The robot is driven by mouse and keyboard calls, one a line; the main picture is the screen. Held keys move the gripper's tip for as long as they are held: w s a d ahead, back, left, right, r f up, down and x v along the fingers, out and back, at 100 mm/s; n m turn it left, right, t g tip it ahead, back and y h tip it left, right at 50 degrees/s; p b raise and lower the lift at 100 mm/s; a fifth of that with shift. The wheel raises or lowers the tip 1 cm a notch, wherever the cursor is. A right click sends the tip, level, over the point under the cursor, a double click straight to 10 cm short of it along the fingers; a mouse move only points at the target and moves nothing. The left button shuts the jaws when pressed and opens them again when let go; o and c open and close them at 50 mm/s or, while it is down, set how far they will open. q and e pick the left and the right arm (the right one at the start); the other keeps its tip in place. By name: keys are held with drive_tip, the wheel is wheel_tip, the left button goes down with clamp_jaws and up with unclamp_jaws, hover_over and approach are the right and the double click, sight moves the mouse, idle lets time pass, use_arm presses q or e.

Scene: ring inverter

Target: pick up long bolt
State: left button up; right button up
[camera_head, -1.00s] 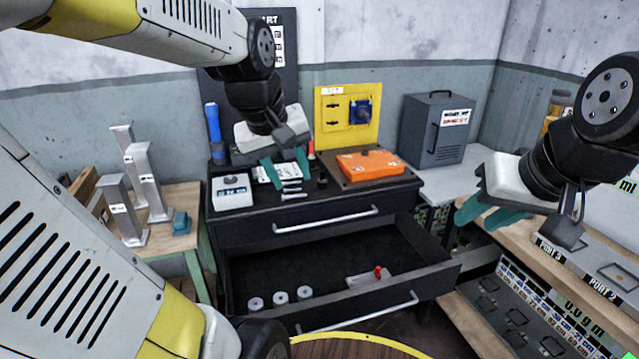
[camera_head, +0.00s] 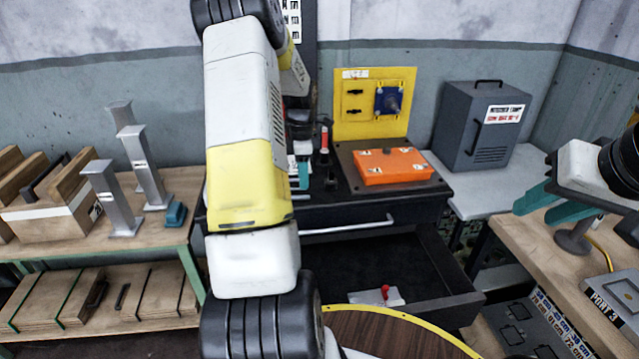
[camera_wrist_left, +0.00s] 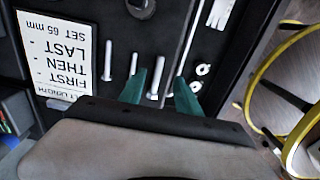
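In the left wrist view, several silver bolts lie side by side on the dark cabinet top. The longest-looking bolt (camera_wrist_left: 155,78) lies between the fingertips of my left gripper (camera_wrist_left: 159,88), with gaps on both sides. A shorter bolt (camera_wrist_left: 133,64) lies left of it. My left gripper is open; its height above the bolts is hard to tell. In the head view my left arm hides the bolts and most of this gripper; one teal finger shows (camera_head: 303,173). My right gripper (camera_head: 552,205) is open and empty over the right bench.
A printed note (camera_wrist_left: 60,52) lies beside the bolts. An orange box (camera_head: 392,166) and a yellow panel (camera_head: 372,75) are at the cabinet's right. The drawer (camera_head: 440,270) is open below. Metal stands (camera_head: 145,165) are on the left bench.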

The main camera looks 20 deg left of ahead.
sight(296, 198)
use_arm(q)
drive_tip(key=f, duration=0.6)
drive_tip(key=shift+a+f, duration=0.15)
drive_tip(key=shift+a, duration=0.1)
drive_tip(key=shift+c, duration=0.4)
clamp_jaws()
